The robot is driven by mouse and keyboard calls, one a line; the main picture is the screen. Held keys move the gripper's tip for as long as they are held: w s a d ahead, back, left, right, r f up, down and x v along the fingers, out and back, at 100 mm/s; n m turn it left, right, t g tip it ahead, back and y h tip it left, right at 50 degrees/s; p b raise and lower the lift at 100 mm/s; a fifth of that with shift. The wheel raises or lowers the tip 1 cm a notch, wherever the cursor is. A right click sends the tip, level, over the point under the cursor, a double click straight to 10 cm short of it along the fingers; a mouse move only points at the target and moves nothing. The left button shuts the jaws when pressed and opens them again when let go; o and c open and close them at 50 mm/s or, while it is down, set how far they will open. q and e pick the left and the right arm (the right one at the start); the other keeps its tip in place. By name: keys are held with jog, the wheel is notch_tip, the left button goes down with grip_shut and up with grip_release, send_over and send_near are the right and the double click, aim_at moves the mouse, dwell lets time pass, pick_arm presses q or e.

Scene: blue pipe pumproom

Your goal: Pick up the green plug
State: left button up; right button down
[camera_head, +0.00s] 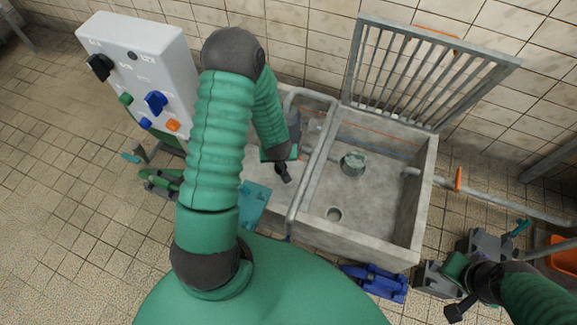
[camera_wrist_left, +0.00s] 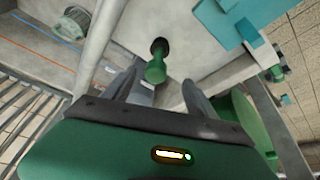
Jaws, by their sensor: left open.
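The green plug (camera_wrist_left: 156,70) shows in the left wrist view as a short green peg with a rounded end, standing out of a dark round opening in the pale concrete. My left gripper (camera_wrist_left: 160,90) is open. Its two fingers lie on either side of the plug's near end, with a gap visible on both sides. In the head view my left gripper (camera_head: 283,172) is over the concrete ledge left of the basin, and I cannot make out the plug there. My right gripper (camera_head: 457,290) is at the lower right, away from the plug; its jaws are unclear.
A concrete basin (camera_head: 428,190) with a raised metal grate (camera_head: 425,75) stands right of my left gripper. A grey pipe (camera_head: 314,165) runs between them. A teal plate (camera_head: 255,205) lies close by. A white control box (camera_head: 150,60) with knobs stands at the left.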

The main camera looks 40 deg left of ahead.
pick_arm(q)
jog(key=b+x, duration=0.1)
jog(key=x, duration=0.2)
jog(key=b+x, duration=0.1)
jog(key=x, duration=0.1)
jog(key=b+x, duration=0.1)
jog(key=x, duration=0.2)
jog(key=shift+w+d+f+b, duration=0.2)
jog(key=shift+d+f+b, duration=0.1)
jog(key=shift+f, duration=0.15)
jog(key=b+x, duration=0.3)
jog(key=x, duration=0.2)
jog(key=shift+w+a+f+b, duration=0.1)
jog(key=shift+w+a+b, duration=0.1)
jog(key=shift+a+b, duration=0.1)
jog(key=shift+c, duration=0.5)
grip_shut()
